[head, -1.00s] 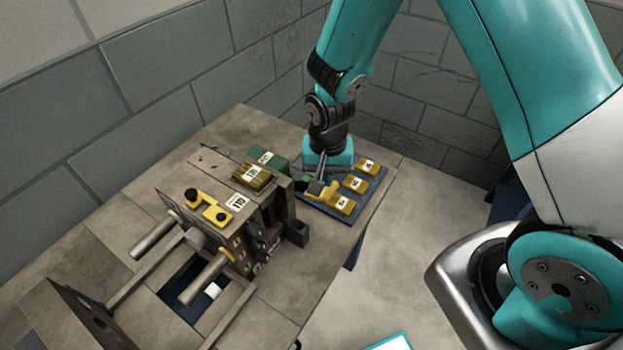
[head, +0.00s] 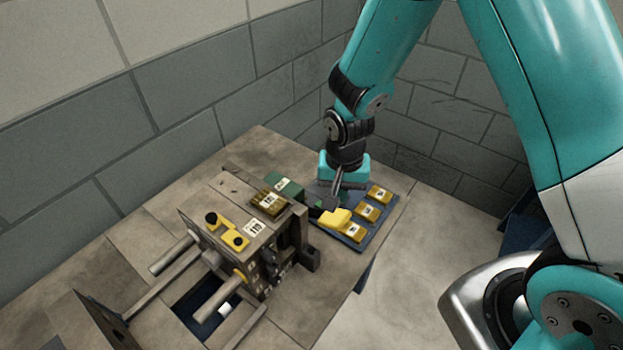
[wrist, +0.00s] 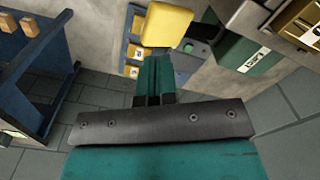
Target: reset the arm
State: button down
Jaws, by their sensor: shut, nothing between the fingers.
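My gripper (head: 328,200) points down over the near-left part of a dark blue tray (head: 382,224) at the right end of the bench. Its fingers are shut and empty. They also show in the wrist view (wrist: 156,72), pressed together as a green bar. A plain yellow piece (head: 336,217) lies close by the fingertips. In the wrist view this yellow piece (wrist: 167,26) appears just beyond the tips; I cannot tell whether they touch.
Labelled gold blocks (head: 367,212) sit in the tray. Left of the gripper stand a green block (head: 285,185), a gold insert (head: 269,201) and a grey mould with yellow clamps (head: 236,238). Block walls close in behind. A blue rack (wrist: 38,65) shows in the wrist view.

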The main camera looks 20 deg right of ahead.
jog(key=s+a+r+n+y+b, duration=0.1)
jog(key=s+a+r+n, duration=0.15)
jog(key=r, duration=0.45)
jog(key=s+a+r+n+y+b, duration=0.1)
jog(key=s+r+n+y, duration=0.2)
jog(key=r, duration=0.4)
jog(key=s+a+r+n, duration=0.1)
jog(key=s+r+n, duration=0.5)
jog(key=s, duration=0.6)
notch_tip(320, 180, up, 2)
jog(key=shift+s+r+b, duration=0.15)
jog(key=shift+s+b, duration=0.15)
jog(key=shift+s, duration=0.1)
jog(key=shift+a+n, duration=0.25)
